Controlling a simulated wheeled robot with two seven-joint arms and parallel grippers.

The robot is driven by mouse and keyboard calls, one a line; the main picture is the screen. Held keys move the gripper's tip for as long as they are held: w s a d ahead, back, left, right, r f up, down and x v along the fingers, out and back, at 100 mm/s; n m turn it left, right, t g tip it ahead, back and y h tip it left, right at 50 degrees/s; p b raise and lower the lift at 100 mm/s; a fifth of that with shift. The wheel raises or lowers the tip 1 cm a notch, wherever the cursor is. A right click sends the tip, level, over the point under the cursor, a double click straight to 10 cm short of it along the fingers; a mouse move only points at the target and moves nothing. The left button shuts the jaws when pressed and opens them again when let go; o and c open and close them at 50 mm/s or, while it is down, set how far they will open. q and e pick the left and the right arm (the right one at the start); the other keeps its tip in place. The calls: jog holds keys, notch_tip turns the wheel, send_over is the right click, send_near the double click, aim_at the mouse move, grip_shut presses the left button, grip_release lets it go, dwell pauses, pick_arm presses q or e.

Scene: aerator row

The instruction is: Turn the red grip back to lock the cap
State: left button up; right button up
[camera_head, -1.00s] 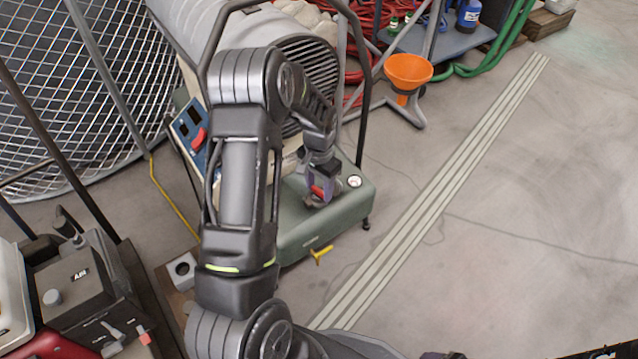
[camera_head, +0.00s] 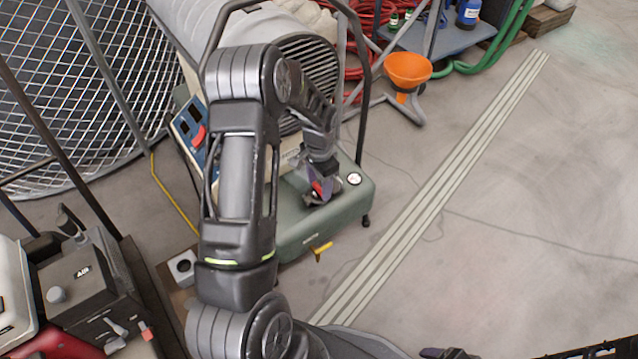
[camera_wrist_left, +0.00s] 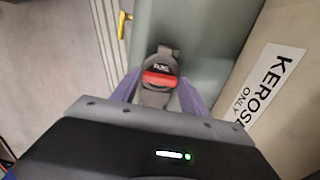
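The red grip (camera_wrist_left: 160,79) sits across a dark grey cap (camera_wrist_left: 160,60) on the green tank (camera_head: 345,205). In the wrist view the grip lies crosswise between the two purple fingers of my left gripper (camera_wrist_left: 160,90). The fingers are spread, one beyond each end of the grip. In the head view my left gripper (camera_head: 320,187) is low over the tank top, with the red grip (camera_head: 317,188) partly hidden by it. I cannot tell whether a finger touches the grip.
A white gauge (camera_head: 354,179) and a yellow handle (camera_head: 320,249) are on the tank. A heater barrel (camera_head: 310,55) and dark tube frame (camera_head: 364,110) stand behind. An orange funnel (camera_head: 408,68) is at the back. The floor to the right is clear.

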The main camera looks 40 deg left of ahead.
aim_at(319, 187)
pick_arm(q)
jog(key=o, duration=0.3)
notch_tip(319, 187, up, 8)
jog(key=p, duration=0.2)
jog(key=shift+f+p, duration=0.1)
jog(key=shift+p, duration=0.2)
dwell(0.6)
